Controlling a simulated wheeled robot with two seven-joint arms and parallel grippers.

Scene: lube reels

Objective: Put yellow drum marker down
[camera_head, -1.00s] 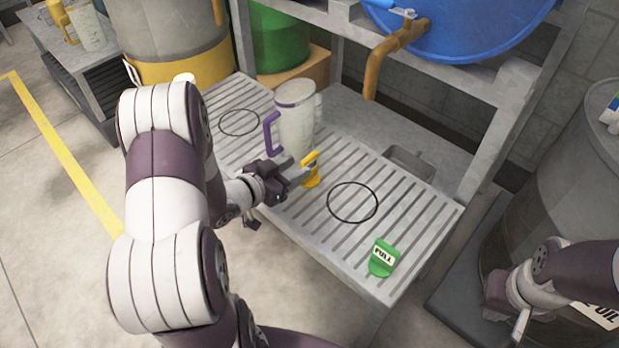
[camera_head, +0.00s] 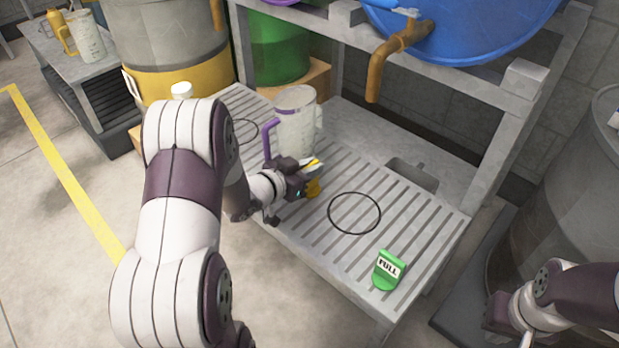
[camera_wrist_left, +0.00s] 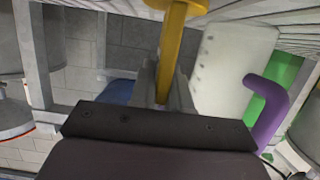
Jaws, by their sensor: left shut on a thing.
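The yellow drum marker (camera_head: 314,188) is at the slatted grate (camera_head: 330,254), between the clear jug and the empty black ring. My left gripper (camera_head: 308,176) is shut on it. In the left wrist view the yellow marker (camera_wrist_left: 172,45) stands between the fingers (camera_wrist_left: 162,85). The gripper hides part of the marker in the head view, so I cannot tell whether its base touches the grate. My right gripper (camera_head: 522,322) is at the lower right, partly cut off, and its fingers are unclear.
A clear jug (camera_head: 296,130) with a purple handle stands just behind my left gripper. A green FULL marker (camera_head: 388,270) stands near the front right of the grate. A black ring (camera_head: 354,213) lies empty mid-grate. A blue drum (camera_head: 460,25) with a brown tap overhangs the back.

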